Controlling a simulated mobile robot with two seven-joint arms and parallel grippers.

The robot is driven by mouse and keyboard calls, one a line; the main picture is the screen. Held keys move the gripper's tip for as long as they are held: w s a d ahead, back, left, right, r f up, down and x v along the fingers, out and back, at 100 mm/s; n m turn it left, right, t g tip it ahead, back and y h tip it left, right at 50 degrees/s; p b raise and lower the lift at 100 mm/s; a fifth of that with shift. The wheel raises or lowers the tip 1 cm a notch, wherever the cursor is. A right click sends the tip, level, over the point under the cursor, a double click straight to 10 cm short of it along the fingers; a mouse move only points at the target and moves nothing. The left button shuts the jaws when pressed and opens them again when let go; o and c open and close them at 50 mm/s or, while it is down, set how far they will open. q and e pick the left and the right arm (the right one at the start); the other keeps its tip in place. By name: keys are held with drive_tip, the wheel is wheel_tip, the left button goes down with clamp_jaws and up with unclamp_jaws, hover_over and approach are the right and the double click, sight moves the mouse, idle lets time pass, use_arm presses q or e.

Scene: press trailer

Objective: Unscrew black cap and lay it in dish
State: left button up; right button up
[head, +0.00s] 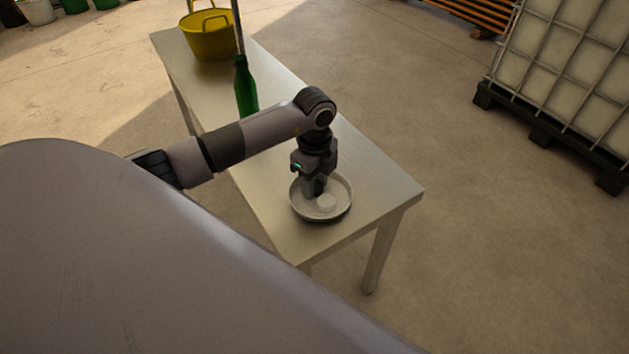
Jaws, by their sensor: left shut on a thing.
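The dish (345,207), round, shallow and pale with a dark outer side, stands on the near end of the table. My left gripper (316,191) points down into it, with its fingertips inside the rim. It is shut on a small dark thing, taken to be the black cap, which I can hardly tell from the dark fingers. A small pale round shape (327,202) shows in the dish beside the fingertips. A green bottle (245,88) stands upright on the table behind my left arm; its lower part is near the arm. My right gripper is not in view.
The pale table (384,196) is long and narrow, with open floor around it. A yellow bucket (207,38) stands at its far end. A thin upright rod (238,27) shows above the bottle. A caged white tank (561,70) stands on a dark pallet at right.

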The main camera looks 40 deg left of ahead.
use_arm(q)
drive_tip(key=shift+f, duration=0.15)
drive_tip(key=o, duration=0.9)
